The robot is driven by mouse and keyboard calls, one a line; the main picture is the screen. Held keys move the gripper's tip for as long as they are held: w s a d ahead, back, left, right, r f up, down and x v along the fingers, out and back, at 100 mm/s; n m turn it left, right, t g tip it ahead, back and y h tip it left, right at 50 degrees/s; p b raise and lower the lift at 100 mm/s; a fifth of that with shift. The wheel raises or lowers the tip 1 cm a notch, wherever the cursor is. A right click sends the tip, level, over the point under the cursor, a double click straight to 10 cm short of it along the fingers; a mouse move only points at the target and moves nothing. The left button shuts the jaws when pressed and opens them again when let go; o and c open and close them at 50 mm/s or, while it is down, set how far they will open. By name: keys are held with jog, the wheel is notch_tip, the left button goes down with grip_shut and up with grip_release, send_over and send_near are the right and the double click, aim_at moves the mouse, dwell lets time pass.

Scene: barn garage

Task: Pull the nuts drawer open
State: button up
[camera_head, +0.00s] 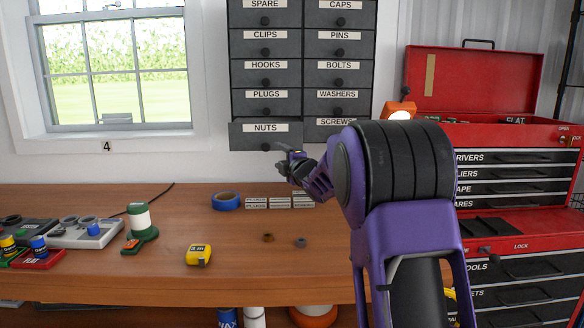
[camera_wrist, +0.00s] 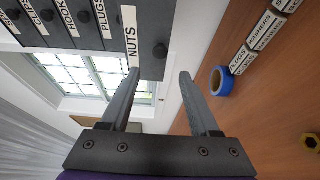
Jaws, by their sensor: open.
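The dark grey nuts drawer (camera_head: 240,136) is at the bottom left of the wall cabinet, labelled NUTS. Its front looks larger than its neighbours and stands a little forward of them. Its round black knob (camera_head: 265,146) is low on the front. In the wrist view the nuts drawer (camera_wrist: 148,22) is straight ahead, with the knob (camera_wrist: 159,51) between the lines of the two fingers, just past their tips. My gripper (camera_head: 281,152) is open and empty, close in front of the knob. It also shows in the wrist view (camera_wrist: 162,73). No contact with the knob is visible.
Above are closed drawers such as plugs (camera_head: 265,104); the screws drawer (camera_head: 325,133) is beside it. Below is the wooden workbench (camera_head: 150,270) with blue tape (camera_head: 226,201), label plates (camera_head: 279,201) and a yellow tape measure (camera_head: 198,254). A red tool chest (camera_head: 480,135) stands right.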

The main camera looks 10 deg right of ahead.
jog(key=s+d, duration=0.1)
jog(key=s, duration=0.6)
jog(key=shift+s+d, duration=0.25)
